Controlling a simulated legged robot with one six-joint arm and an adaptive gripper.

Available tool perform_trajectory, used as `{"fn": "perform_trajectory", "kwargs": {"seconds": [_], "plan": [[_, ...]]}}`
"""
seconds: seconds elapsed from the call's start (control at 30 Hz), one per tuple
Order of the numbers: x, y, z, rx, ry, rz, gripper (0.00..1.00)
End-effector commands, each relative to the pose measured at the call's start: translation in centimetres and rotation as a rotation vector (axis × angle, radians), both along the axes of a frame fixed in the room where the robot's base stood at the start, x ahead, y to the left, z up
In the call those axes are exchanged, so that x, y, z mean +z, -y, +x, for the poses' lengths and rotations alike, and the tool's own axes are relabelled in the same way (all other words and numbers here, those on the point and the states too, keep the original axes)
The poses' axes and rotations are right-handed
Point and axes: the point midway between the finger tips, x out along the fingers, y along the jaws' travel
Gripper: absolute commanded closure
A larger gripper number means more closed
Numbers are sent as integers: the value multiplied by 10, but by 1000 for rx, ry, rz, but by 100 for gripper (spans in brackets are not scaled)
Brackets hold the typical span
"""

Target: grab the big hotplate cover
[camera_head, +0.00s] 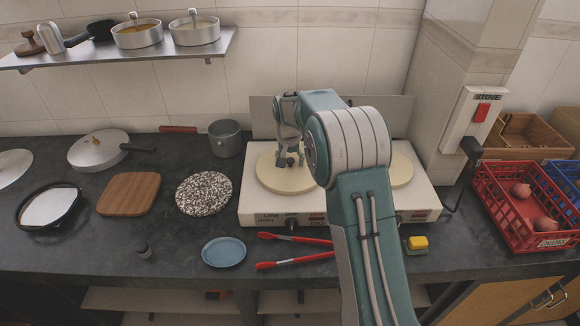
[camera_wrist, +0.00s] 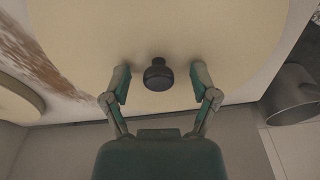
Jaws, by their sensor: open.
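The big hotplate cover (camera_head: 268,180) is a cream disc on the left burner of the white stove. It fills much of the wrist view (camera_wrist: 90,35), with its round dark knob (camera_wrist: 158,75) in the middle. My gripper (camera_head: 291,160) is over this cover. In the wrist view my gripper (camera_wrist: 160,72) is open, with one finger on each side of the knob and a visible gap to each. A smaller cream cover (camera_head: 401,170) lies on the right burner, partly hidden by my arm.
A metal pot (camera_head: 225,140) stands left of the stove (camera_head: 425,200). A speckled round board (camera_head: 204,193) lies further left. Red tongs (camera_head: 292,252) and a yellow sponge (camera_head: 418,242) lie in front. A red crate (camera_head: 530,215) is at the right, and a shelf (camera_head: 120,54) hangs above left.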

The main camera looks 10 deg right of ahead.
Motion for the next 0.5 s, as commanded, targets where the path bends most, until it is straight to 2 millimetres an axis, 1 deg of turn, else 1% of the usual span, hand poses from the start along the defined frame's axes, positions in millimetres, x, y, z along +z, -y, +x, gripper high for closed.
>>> {"fn": "perform_trajectory", "kwargs": {"seconds": [0.07, 0.1, 0.17, 0.2, 0.27, 0.5], "plan": [[1, 0, 0, 0, 1, 0, 23], [1, 0, 0, 0, 1, 0, 28], [1, 0, 0, 0, 0, 0, 55], [1, 0, 0, 0, 0, 0, 72], [1, 0, 0, 0, 1, 0, 99], [1, 0, 0, 0, 0, 0, 100]]}}
